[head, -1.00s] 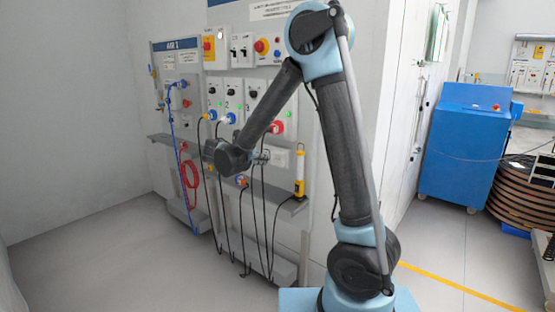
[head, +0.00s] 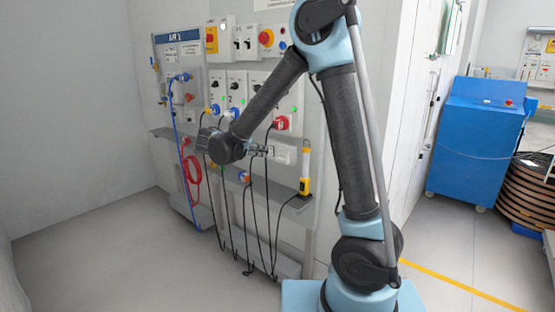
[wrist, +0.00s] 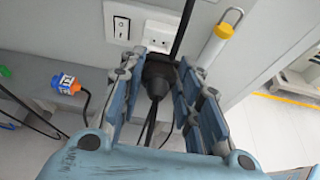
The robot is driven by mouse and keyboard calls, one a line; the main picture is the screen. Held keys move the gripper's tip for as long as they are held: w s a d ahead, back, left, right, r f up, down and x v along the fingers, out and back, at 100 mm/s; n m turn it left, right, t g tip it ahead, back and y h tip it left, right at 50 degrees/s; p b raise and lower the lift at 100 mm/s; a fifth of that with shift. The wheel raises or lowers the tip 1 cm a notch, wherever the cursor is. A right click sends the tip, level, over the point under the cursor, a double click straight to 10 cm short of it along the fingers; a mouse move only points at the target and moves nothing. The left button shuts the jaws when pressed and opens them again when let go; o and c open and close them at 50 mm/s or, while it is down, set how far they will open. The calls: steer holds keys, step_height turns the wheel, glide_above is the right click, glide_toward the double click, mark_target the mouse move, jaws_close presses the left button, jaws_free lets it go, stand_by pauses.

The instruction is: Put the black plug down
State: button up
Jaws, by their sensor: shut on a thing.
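My gripper (wrist: 161,66) is shut on the black plug (wrist: 157,72), which sits between its fingers in the wrist view. A black cable hangs from the plug toward the camera, and a dark cable or rod runs up behind it. In the head view my gripper (head: 262,151) is in front of the wall panel, near the white socket plate (head: 285,154) and above the grey shelf. The plug is too small to make out there. The socket plate also shows in the wrist view (wrist: 157,35), just beyond the fingers.
A yellow lamp (head: 305,172) stands on the grey shelf (head: 286,207) to the right. A blue-and-orange plug (wrist: 66,83) is left of my gripper. Several black cables hang below the panel. A blue cabinet (head: 478,150) and cable reel (head: 520,190) stand right. The floor at left is clear.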

steer(key=x, duration=0.6)
steer(key=f+x, duration=0.1)
steer(key=x, duration=0.5)
steer(key=shift+f, duration=0.25)
jaws_close()
steer(key=o, duration=1.2)
jaws_free()
steer(key=shift+f, duration=0.1)
